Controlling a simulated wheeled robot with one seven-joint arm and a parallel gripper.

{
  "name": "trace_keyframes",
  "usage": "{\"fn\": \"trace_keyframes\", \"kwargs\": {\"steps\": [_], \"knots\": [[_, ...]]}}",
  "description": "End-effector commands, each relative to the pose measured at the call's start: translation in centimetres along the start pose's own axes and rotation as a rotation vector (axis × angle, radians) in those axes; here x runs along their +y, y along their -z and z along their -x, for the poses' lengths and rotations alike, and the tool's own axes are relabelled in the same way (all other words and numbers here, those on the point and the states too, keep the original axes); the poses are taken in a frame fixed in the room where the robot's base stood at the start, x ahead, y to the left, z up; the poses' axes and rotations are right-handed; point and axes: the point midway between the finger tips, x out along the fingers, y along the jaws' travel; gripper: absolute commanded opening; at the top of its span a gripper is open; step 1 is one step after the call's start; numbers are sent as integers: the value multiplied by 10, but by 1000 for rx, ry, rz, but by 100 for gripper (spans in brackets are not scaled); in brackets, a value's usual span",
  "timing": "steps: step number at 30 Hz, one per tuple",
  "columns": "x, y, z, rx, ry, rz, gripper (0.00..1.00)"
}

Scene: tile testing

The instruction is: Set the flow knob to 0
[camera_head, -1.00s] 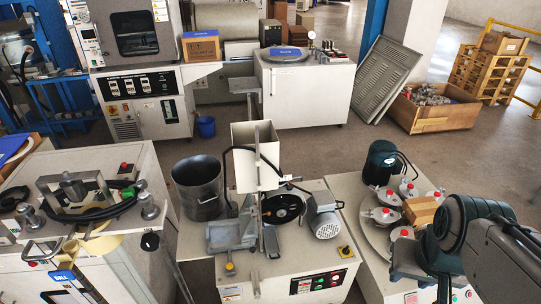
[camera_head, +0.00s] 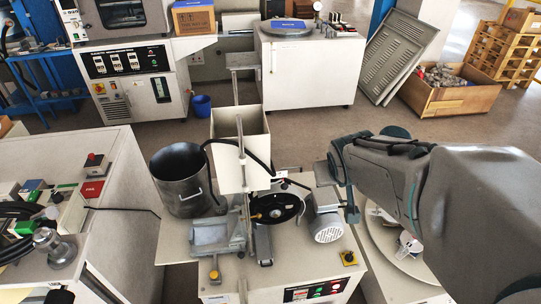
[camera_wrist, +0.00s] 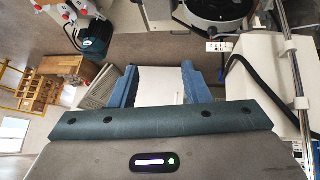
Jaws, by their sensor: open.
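The machine (camera_head: 185,240) in the middle of the head view carries a black round pan, a tilted white hopper and a grey motor. No knob is readably marked as the flow knob. A yellow-and-black knob (camera_head: 348,258) sits at its front right, and a small orange-brown knob (camera_head: 214,275) sits at its front left. Their settings cannot be read. My gripper (camera_wrist: 163,84) is open and empty in the wrist view, with blue-grey fingers apart. In the head view my arm reaches in from the right, its end near the grey motor (camera_head: 322,222), apart from both knobs.
A control panel (camera_head: 316,290) with red and green buttons is on the machine's front. A metal bucket (camera_head: 187,180) stands on the left. The white hopper (camera_head: 240,150) and its pole rise behind the pan. A second machine (camera_head: 415,290) is partly hidden by my arm. Open floor lies behind.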

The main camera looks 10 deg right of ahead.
Motion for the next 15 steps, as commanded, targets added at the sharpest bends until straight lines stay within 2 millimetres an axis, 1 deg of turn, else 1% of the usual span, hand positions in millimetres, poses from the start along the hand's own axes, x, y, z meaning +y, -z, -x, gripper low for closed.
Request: {"fn": "trace_keyframes", "kwargs": {"steps": [1, 3, 6, 9, 11, 12, 15], "knots": [[4, -4, -33, 51, -13, 10, 43], [9, 3, -60, 137, -19, 31, 43], [14, 10, -94, 253, -3, 60, 43], [14, 12, -127, 363, 39, 87, 43], [12, 11, -144, 426, 78, 101, 43], [9, 9, -155, 466, 108, 109, 43], [0, 0, -180, 563, 204, 121, 43]]}}
